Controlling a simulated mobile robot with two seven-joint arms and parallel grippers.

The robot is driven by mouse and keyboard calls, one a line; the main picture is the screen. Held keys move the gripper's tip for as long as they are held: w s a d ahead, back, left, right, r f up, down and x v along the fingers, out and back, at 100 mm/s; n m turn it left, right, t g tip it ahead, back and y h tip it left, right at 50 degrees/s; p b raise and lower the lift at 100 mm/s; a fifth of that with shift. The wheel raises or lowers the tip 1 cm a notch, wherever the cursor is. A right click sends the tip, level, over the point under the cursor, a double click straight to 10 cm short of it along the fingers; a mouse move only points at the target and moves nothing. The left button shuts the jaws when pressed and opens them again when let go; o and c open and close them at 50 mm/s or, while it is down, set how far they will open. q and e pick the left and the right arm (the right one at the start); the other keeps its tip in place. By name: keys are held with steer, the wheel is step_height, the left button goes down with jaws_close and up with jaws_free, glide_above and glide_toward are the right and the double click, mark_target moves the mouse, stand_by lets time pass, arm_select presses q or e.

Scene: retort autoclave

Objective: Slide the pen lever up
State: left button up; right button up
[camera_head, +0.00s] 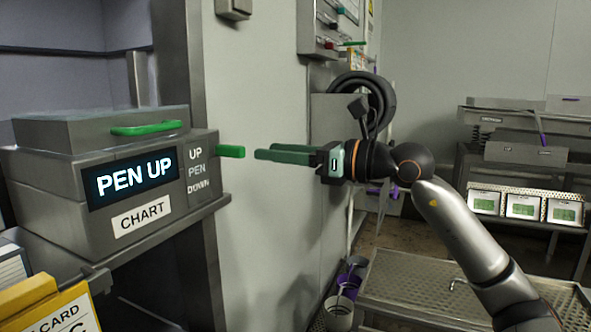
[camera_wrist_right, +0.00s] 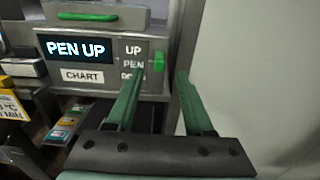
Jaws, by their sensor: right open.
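The chart recorder (camera_head: 90,215) is a grey box at the left in the head view, with a lit display (camera_head: 130,180) reading "PEN UP". The green pen lever (camera_head: 231,151) sticks out from its right side, level with the word "UP" on the "UP PEN DOWN" label. The lever also shows in the right wrist view (camera_wrist_right: 159,62), beyond the fingertips. My right gripper (camera_head: 262,153) is open and empty, its green fingers pointing at the lever with a small gap between them. My left gripper is not in view.
A green handle (camera_head: 146,128) lies on the recorder's lid. A yellow card (camera_head: 55,308) stands at the lower left.

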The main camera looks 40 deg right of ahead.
steer(key=shift+b+v, duration=0.6)
steer(key=shift+v, duration=1)
steer(key=shift+c, duration=0.4)
